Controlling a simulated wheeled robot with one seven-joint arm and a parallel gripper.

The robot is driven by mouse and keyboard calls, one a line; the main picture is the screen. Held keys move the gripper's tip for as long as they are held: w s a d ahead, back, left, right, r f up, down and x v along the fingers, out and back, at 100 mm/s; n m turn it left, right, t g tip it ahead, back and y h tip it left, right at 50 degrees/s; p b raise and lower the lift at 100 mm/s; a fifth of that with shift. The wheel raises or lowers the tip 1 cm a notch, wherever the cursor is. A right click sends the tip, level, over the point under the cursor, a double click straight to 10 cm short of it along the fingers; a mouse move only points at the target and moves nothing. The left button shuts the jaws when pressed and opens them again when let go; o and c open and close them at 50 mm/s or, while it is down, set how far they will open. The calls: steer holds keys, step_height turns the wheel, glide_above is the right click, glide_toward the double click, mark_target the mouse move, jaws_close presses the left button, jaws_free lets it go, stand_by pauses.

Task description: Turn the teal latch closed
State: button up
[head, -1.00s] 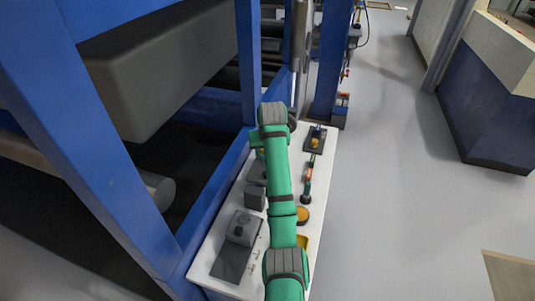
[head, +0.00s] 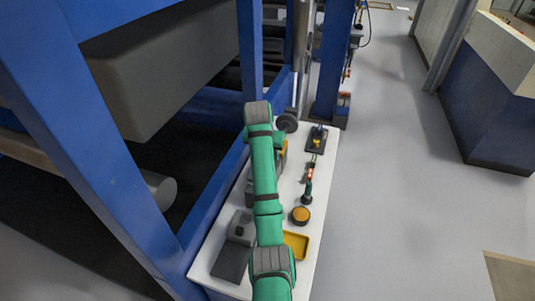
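My green arm reaches over the white table (head: 318,215) in the head view, and its far end bends down near the back left. My gripper is hidden behind the arm. I cannot make out a teal latch; the arm covers part of the table's left side. A small orange-yellow part (head: 284,148) shows just right of the arm's far end, and I cannot tell what it belongs to.
A grey block with a knob (head: 240,228) stands front left. A yellow tray (head: 297,244), an orange round button (head: 300,215), a red-and-green tool (head: 308,187) and a dark plate (head: 316,139) line the right. The blue frame (head: 250,60) borders the table's left.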

steer(key=shift+a, duration=0.1)
steer(key=o, duration=1)
steer(key=shift+o, duration=0.2)
steer(key=v, duration=1)
steer(key=shift+s+r, duration=0.2)
steer(key=shift+r, duration=0.15)
